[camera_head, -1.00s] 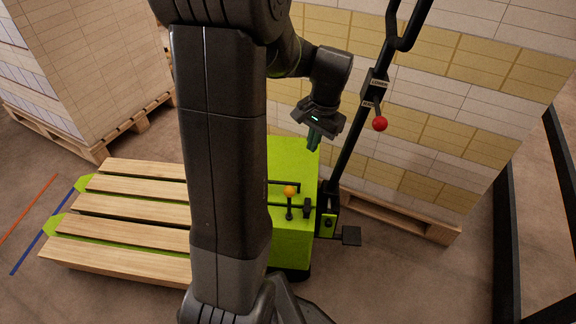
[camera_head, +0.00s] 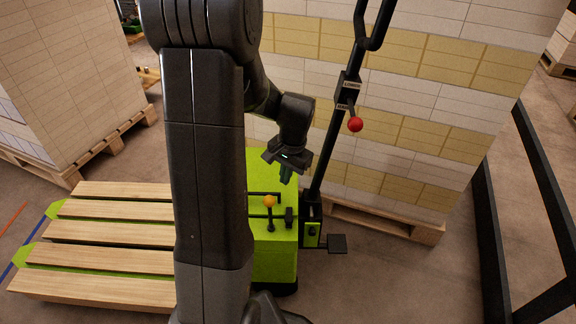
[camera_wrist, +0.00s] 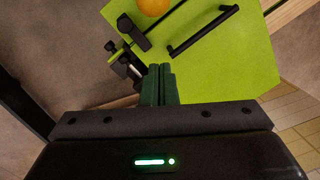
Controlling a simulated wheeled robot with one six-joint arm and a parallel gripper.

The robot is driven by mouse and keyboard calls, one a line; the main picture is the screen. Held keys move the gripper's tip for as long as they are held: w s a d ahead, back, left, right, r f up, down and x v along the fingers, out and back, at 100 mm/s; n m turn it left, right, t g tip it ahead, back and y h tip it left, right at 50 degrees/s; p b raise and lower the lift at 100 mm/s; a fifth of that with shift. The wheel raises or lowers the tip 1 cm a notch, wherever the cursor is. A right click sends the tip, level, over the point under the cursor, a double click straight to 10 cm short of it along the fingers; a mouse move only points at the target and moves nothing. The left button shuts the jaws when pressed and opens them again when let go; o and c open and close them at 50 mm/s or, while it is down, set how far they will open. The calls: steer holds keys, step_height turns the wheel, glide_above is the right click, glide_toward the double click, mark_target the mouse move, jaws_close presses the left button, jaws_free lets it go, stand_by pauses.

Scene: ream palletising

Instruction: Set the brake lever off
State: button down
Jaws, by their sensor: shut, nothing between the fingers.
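The brake lever is most likely the short black lever with the orange ball knob (camera_head: 270,201) on top of the green pallet truck body (camera_head: 272,262). In the wrist view the orange knob (camera_wrist: 154,6) is at the top edge, partly cut off. The tall black handle (camera_head: 331,125) carries a second lever with a red knob (camera_head: 355,124) and small label plates. My gripper (camera_head: 287,180) points down above the green body, up and to the right of the orange knob and apart from it. Its fingers (camera_wrist: 160,72) are together and empty.
A wooden pallet (camera_head: 95,262) rests on the truck's forks at left. A tall stack of boxes (camera_head: 420,110) stands behind the handle, another stack (camera_head: 70,90) at the back left. A black frame (camera_head: 492,235) stands at right. A black bar (camera_wrist: 203,30) lies beside the knob.

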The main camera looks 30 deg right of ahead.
steer(key=shift+s+a+f+b, duration=0.2)
steer(key=shift+s+a, duration=0.25)
steer(key=shift+a, duration=0.45)
steer(key=shift+s+a+f+b, duration=0.1)
steer(key=shift+s+a+f, duration=0.3)
steer(key=shift+a, duration=0.45)
steer(key=shift+s+r, duration=0.1)
steer(key=shift+s+a+t+b, duration=0.25)
steer(key=shift+s+t+b, duration=0.1)
steer(key=shift+b, duration=0.1)
steer(key=shift+s, duration=0.1)
steer(key=s+a+f+t+h+b, duration=0.1)
steer(key=s+a+t+h+b, duration=0.1)
steer(key=s+b, duration=0.4)
steer(key=shift+s+a+f+t, duration=0.35)
steer(key=shift+s+a+t, duration=0.45)
steer(key=shift+a, duration=0.45)
